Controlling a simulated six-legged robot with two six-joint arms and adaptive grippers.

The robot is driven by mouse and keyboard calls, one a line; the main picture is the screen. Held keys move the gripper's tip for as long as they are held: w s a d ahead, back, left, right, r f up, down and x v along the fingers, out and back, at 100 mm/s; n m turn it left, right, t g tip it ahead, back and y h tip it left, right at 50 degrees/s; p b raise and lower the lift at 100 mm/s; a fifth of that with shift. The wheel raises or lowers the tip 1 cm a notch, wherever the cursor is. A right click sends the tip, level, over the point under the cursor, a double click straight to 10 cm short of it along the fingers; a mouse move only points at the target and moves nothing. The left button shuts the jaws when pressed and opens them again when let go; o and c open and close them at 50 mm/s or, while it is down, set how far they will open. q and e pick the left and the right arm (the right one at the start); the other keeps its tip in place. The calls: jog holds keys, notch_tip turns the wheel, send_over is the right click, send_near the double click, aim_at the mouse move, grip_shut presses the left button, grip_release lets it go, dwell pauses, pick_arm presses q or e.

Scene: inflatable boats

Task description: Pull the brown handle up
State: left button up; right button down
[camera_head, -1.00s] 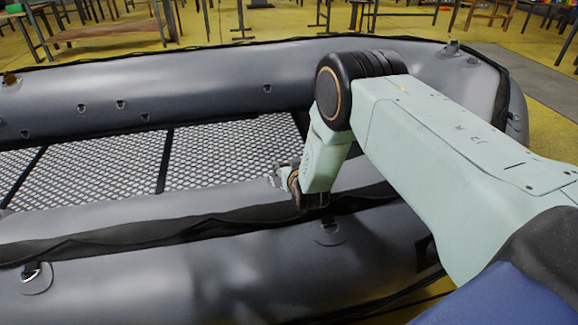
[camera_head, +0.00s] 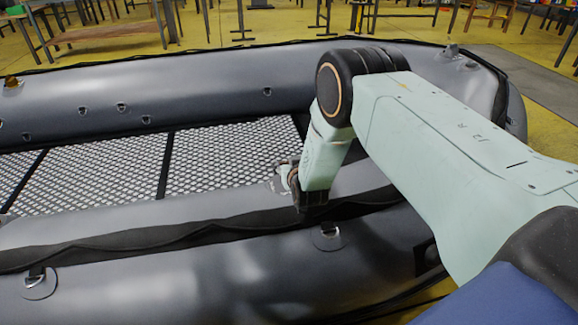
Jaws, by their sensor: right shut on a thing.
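The grey inflatable boat (camera_head: 150,88) fills the middle of the camera_head view. My right gripper (camera_head: 284,180) points down at its near tube (camera_head: 130,225), beside the mesh floor. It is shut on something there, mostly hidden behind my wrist. I cannot make out a separate brown handle; a small dark part shows at the gripper. My left gripper is not in view.
The boat's mesh floor (camera_head: 225,155) with dark straps lies left of the gripper. A D-ring patch (camera_head: 327,237) sits on the near tube below it. Tables (camera_head: 105,34) stand behind on the yellow floor (camera_head: 290,22).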

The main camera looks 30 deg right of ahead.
jog(key=shift+w+r, duration=0.15)
jog(key=shift+r, duration=0.15)
jog(key=c, duration=0.7)
grip_release()
jog(key=shift+c, duration=0.2)
jog(key=o, duration=0.3)
jog(key=shift+f, duration=0.1)
jog(key=v, duration=1.2)
jog(key=shift+f, duration=0.1)
jog(key=shift+x, duration=5.9)
